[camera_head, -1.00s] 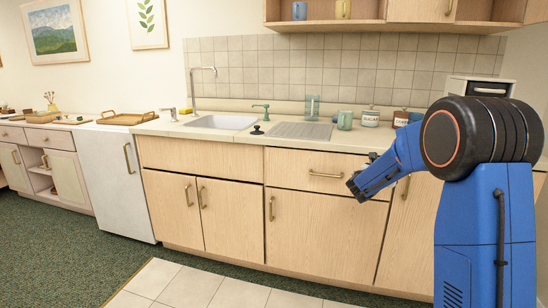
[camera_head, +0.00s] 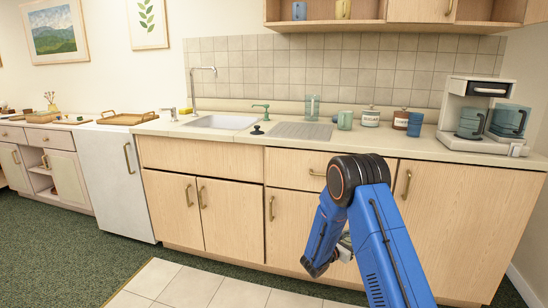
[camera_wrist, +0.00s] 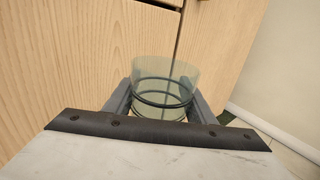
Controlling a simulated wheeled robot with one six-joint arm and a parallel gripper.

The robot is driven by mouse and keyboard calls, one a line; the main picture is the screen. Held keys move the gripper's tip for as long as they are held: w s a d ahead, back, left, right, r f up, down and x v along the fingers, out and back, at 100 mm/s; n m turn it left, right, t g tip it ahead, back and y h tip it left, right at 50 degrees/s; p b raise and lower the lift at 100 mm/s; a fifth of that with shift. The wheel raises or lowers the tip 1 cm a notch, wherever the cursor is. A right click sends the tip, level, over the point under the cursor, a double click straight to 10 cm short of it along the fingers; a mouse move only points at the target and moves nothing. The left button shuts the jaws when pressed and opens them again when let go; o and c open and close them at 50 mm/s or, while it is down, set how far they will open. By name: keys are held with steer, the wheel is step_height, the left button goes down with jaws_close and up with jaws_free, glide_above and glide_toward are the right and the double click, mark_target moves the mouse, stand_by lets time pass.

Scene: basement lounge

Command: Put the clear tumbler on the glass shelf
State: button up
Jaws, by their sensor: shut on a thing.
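In the wrist view, my gripper (camera_wrist: 160,104) is shut on a clear tumbler (camera_wrist: 166,74), with one finger on each side of the glass. The tumbler is greenish and see-through, with dark rings around it. Its rim faces up and away, and pale wooden cupboard doors show behind it. In the head view my gripper (camera_head: 343,246) is low in front of the base cupboards, largely hidden by my arm. No shelf made of glass can be made out; an open wooden shelf (camera_head: 375,27) under the wall cupboards holds a blue mug (camera_head: 299,11) and a yellow mug (camera_head: 343,9).
The counter (camera_head: 400,146) carries a green mug (camera_head: 345,121), canisters (camera_head: 370,118), a coffee machine (camera_head: 487,112), a glass (camera_head: 312,106) and a sink (camera_head: 220,122). Cupboard handles (camera_head: 406,184) stick out near my arm. Floor to the left is clear.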

mark_target(345, 241)
steer(key=s+a+f, duration=0.3)
steer(key=s+f, duration=0.1)
steer(key=f, duration=0.4)
steer(key=s+a+f, duration=0.3)
steer(key=s+f, duration=0.1)
steer(key=f, duration=0.3)
steer(key=shift+w+a+r+n+t+y, duration=0.1)
steer(key=shift+w+r+n+t+y, duration=0.35)
steer(key=shift+r+n+t+y, duration=1.6)
steer(key=shift+w+r+n+t+y, duration=0.1)
steer(key=shift+w+r+n+y, duration=0.65)
steer(key=shift+r, duration=2.6)
steer(key=shift+w+a+r+n+t+y, duration=0.15)
steer(key=shift+r+n+t+y, duration=0.8)
steer(key=shift+r+y, duration=1.3)
steer(key=shift+d+r+h, duration=0.2)
steer(key=shift+r+h, duration=0.25)
